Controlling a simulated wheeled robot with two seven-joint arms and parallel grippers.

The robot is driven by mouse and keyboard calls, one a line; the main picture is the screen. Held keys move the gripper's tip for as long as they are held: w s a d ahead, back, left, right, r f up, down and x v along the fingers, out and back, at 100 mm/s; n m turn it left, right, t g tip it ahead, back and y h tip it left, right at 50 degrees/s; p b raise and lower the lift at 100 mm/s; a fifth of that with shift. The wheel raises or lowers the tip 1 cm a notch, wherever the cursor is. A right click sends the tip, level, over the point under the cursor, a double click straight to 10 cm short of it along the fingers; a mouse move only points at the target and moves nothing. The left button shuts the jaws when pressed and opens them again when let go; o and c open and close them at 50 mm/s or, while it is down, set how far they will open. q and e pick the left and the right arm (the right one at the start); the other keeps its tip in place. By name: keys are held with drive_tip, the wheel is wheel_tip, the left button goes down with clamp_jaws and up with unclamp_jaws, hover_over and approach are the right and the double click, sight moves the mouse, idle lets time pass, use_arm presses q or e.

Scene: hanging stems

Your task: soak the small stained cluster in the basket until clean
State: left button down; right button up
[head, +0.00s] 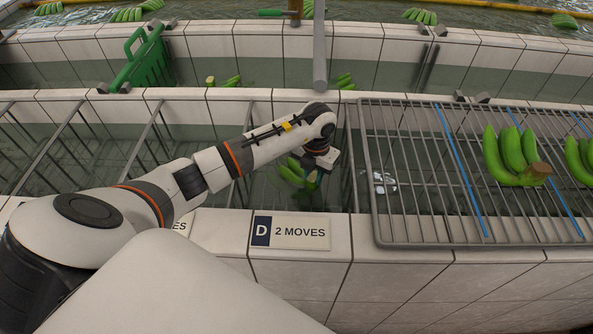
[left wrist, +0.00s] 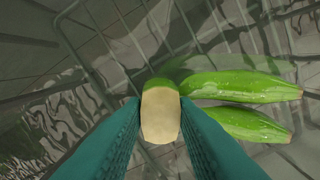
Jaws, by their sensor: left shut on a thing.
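A small green banana cluster (head: 292,173) hangs from my left gripper (head: 314,176) over the tank section behind the sign "D 2 MOVES". In the left wrist view, the teal fingers of my left gripper (left wrist: 160,112) are shut on the pale cut crown of the cluster (left wrist: 240,88). Two green fruits stick out to the right, glossy and with no clear stain on the sides that show. Wire basket bars (left wrist: 100,40) lie beneath the cluster. I cannot tell how deep the fruit sits in the water. My right gripper is not in view.
A wire rack (head: 410,215) on the right holds two green clusters, the nearer a larger cluster (head: 512,155). Tiled tank walls (head: 200,94) run across. Other clusters float in the rear channels.

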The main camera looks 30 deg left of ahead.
use_arm(q)
wheel_tip(320, 180, up, 27)
drive_tip(key=p, duration=1.8)
idle(0.6)
